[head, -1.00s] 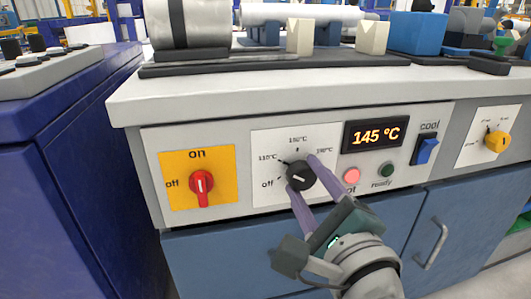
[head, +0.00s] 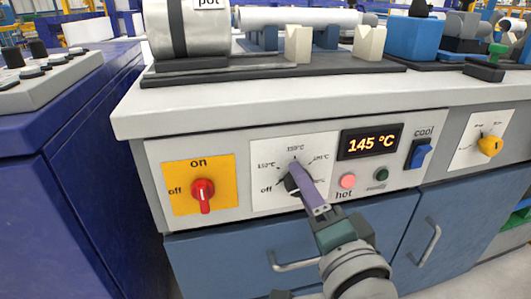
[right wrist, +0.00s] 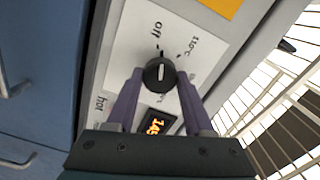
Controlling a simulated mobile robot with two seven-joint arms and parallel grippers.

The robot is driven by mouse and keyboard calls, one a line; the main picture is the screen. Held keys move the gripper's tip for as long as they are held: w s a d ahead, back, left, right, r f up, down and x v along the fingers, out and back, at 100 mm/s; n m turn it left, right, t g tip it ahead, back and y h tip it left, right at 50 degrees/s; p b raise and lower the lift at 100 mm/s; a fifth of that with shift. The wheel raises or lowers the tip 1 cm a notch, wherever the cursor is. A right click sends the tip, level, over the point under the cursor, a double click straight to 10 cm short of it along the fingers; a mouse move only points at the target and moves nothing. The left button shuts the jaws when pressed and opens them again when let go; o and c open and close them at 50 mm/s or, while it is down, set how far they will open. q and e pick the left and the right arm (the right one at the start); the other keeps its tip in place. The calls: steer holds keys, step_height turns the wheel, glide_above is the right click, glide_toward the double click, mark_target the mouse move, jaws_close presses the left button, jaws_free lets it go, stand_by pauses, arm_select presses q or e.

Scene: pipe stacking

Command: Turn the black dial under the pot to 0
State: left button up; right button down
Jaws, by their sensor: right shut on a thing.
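The black dial (head: 292,186) sits on a white panel plate marked off, 110°C, 150°C and 190°C; I see no 0 mark. In the head view my right gripper (head: 297,178) covers much of it. In the right wrist view the dial (right wrist: 158,74) lies between the two purple fingers of my right gripper (right wrist: 157,85), which is shut on it. Its white line points roughly up in that view, toward the off and 110°C side. The pot (head: 188,32) stands on the bench above, at the left. My left gripper is not in view.
A red on/off switch (head: 203,190) is left of the dial. To its right are a display (head: 370,142) reading 145 °C, a lit pink lamp (head: 348,181), a dark green lamp (head: 382,174), a blue switch (head: 421,154) and a yellow knob (head: 490,146).

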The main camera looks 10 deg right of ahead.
steer(key=shift+n, duration=1.1)
steer(key=shift+c, duration=1.5)
jaws_free()
steer(key=shift+s+p, duration=0.1)
steer(key=shift+p, duration=0.2)
steer(key=s+p, duration=0.2)
steer(key=s, duration=0.7)
steer(key=shift+s+d+p, duration=0.15)
steer(key=shift+s+p, duration=0.2)
steer(key=shift+s, duration=0.05)
